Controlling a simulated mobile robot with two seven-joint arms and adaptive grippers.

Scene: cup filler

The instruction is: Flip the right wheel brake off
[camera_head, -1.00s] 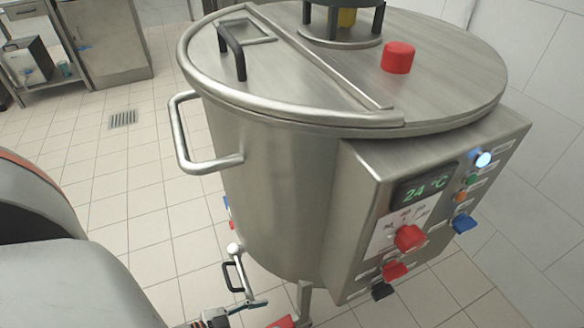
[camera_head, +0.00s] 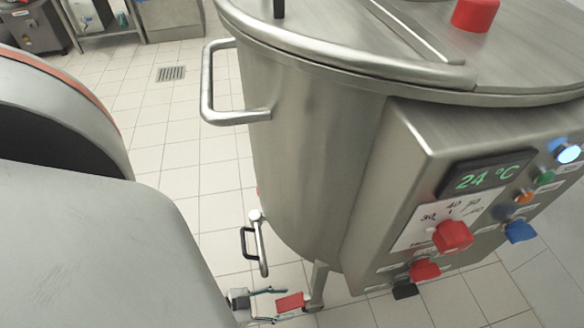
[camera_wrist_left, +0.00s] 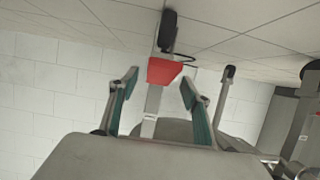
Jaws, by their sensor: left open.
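The wheel brake is a small red pedal (camera_head: 290,302) at the foot of the steel tank's front leg, low in the head view. My left gripper (camera_head: 279,306) is low beside it, with its two fingers open and pointing right at the pedal. In the left wrist view the red pedal (camera_wrist_left: 165,71) shows between and just beyond the open fingertips (camera_wrist_left: 158,84), below a dark caster wheel (camera_wrist_left: 167,30). I cannot tell whether a finger touches the pedal. My right gripper is not in view.
The steel tank (camera_head: 310,150) fills the middle, with a side handle (camera_head: 207,85) and a drain valve with a black lever (camera_head: 249,243) above my gripper. A control panel (camera_head: 480,200) juts out on the right. Tiled floor (camera_head: 180,150) is open to the left.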

